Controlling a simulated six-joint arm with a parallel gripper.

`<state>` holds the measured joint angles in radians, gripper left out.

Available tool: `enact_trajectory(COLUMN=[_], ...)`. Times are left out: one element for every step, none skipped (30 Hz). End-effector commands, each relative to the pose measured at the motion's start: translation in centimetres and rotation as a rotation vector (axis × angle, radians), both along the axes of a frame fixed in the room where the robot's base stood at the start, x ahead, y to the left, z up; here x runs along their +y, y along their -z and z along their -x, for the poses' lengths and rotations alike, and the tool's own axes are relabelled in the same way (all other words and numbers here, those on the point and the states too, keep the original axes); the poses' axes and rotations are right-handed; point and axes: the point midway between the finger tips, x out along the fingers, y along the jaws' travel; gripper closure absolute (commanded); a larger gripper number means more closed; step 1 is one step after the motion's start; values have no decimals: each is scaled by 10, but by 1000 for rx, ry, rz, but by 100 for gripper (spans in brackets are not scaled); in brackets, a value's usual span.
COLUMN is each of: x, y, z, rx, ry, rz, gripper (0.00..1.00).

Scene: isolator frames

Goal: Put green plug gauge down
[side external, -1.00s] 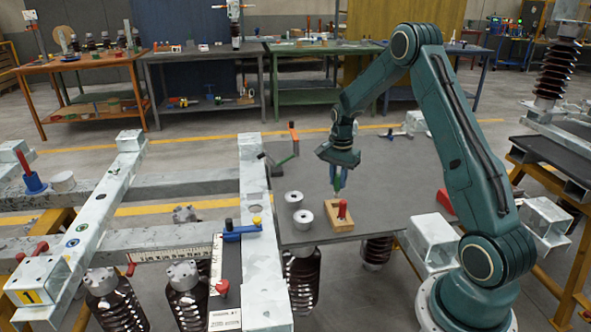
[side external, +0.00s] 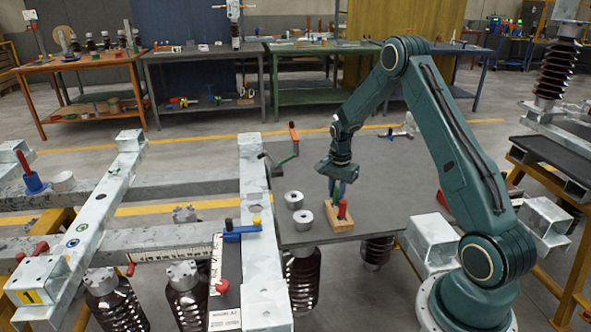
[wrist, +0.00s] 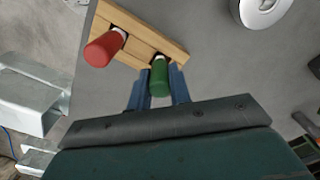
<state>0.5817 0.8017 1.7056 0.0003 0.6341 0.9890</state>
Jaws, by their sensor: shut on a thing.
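The green plug gauge (wrist: 159,76) is between the blue fingers of my gripper (wrist: 158,88) in the wrist view. It stands at the wooden block (wrist: 144,36), over the slot beside the red plug gauge (wrist: 104,48). In the side view my gripper (side external: 337,196) is low over the back of the wooden block (side external: 340,224), and the green gauge is mostly hidden there by the fingers. The red plug gauge (side external: 342,209) stands in the block's front part. I cannot tell how deep the green gauge sits in its slot.
Two grey metal cylinders (side external: 303,219) (side external: 294,200) stand left of the block on the dark grey plate (side external: 385,190). A handle with an orange-red grip (side external: 293,131) stands at the plate's back left.

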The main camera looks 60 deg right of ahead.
Motion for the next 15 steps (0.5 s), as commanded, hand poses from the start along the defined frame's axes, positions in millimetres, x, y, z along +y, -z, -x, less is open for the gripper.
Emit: enact_trajectory(x=[0,0,0,0,0,0,0,0,0,0,0,0,0,0,0], y=[0,0,1,2,3,3,3,3,3,3,3,3,3,3,3], z=[0,0,0,0,0,0,0,0,0,0,0,0,0,0,0], rx=[0,0,0,0,0,0,0,0,0,0,0,0,0,0,0], ry=[0,0,0,0,0,0,0,0,0,0,0,0,0,0,0], rz=[0,0,0,0,0,0,0,0,0,0,0,0,0,0,0], gripper=[100,100,100,100,100,76,70,64,58,58,58,58,58,58,58])
